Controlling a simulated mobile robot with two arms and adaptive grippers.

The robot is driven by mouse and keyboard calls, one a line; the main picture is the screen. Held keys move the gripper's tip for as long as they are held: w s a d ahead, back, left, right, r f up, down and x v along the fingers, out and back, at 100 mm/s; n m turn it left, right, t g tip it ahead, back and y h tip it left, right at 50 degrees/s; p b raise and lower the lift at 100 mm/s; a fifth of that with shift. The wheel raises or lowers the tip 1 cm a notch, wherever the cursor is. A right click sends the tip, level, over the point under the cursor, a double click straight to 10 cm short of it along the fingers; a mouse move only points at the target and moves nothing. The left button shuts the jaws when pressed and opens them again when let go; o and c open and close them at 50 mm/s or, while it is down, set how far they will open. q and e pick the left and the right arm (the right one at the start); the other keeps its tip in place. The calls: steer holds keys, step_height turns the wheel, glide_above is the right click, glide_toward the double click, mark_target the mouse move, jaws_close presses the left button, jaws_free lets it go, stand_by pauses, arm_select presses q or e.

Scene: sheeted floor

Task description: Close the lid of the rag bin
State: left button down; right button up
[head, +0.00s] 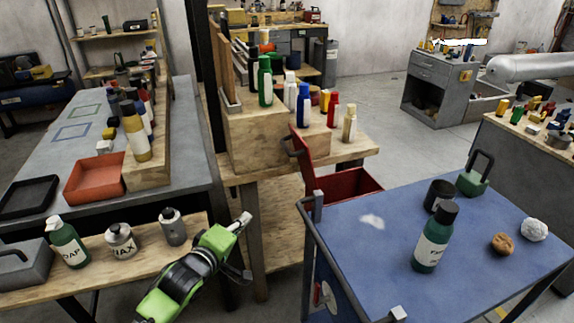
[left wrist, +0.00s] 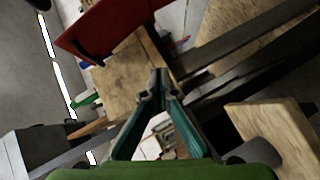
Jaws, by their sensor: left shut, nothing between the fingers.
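The rag bin (head: 348,187) is a red box beyond the far left edge of the blue cart, partly hidden by it. Its red lid (head: 302,158) stands open, tilted up on the bin's left side, with a dark handle (head: 291,147) on it. In the left wrist view the red lid (left wrist: 108,25) shows at the upper left. My left gripper (head: 243,219) is to the left of the bin and lower in the picture, apart from the lid. Its teal fingers meet at the tips (left wrist: 159,76), shut and empty. My right gripper is not in view.
The blue cart (head: 375,255) with a dark green bottle (head: 435,238) stands at the right. A wooden bench (head: 236,148) with bottles stands behind the bin's left side. A wooden shelf (head: 100,256) with containers is left of my gripper. Grey floor is open farther back.

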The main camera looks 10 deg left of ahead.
arm_select(q)
steer(key=w+r+n+t+h, duration=0.2)
steer(key=w+r+n+t, duration=0.15)
steer(key=r, duration=0.75)
steer(key=d+p+x, duration=0.1)
steer(key=d+x, duration=0.1)
steer(key=x, duration=1.1)
steer(key=shift+f, duration=0.3)
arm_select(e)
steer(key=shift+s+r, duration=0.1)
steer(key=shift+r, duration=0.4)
arm_select(q)
steer(key=shift+r, duration=0.1)
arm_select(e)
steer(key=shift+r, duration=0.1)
